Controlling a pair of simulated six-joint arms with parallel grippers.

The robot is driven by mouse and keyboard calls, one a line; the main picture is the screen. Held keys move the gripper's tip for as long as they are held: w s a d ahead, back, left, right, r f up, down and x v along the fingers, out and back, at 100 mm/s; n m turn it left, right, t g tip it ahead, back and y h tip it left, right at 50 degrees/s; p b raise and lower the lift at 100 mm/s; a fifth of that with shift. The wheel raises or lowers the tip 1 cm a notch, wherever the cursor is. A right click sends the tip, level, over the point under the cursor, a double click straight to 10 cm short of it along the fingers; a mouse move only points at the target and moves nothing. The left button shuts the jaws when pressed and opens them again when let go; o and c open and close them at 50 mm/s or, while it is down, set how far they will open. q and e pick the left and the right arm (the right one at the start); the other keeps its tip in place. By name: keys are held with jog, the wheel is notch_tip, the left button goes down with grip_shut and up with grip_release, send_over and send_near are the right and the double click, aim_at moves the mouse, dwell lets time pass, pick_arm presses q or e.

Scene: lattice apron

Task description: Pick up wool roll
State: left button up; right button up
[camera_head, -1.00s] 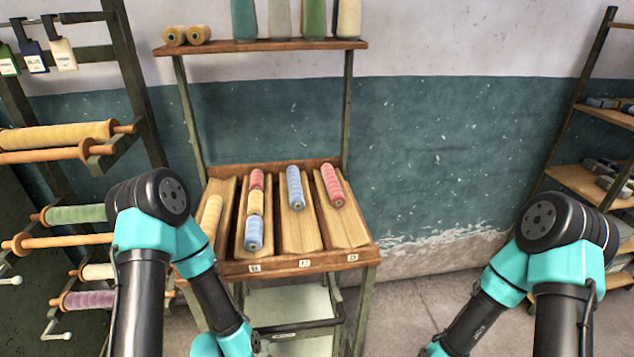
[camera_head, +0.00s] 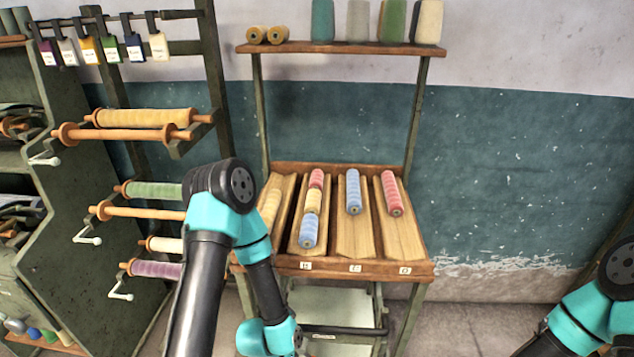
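Several wool rolls lie in the slanted wooden tray (camera_head: 408,268) of a stand. A cream roll (camera_head: 271,204) is in the leftmost channel, partly hidden by my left arm. In the second channel a red roll (camera_head: 316,178), a yellow roll (camera_head: 313,201) and a blue roll (camera_head: 308,231) lie in line. Another blue roll (camera_head: 353,191) is alone in the third channel and a long red roll (camera_head: 391,193) in the rightmost. My arms reach in at the left and lower right, but neither gripper's fingers are visible.
A shelf (camera_head: 340,48) above the tray holds upright cones and two small tan rolls. At left a dark rack holds a yellow roll (camera_head: 142,117), a green roll (camera_head: 155,191) and a purple roll (camera_head: 157,269) on rods. The wall right of the stand is clear.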

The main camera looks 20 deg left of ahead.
pick_arm(q)
jog(key=o, duration=1.1)
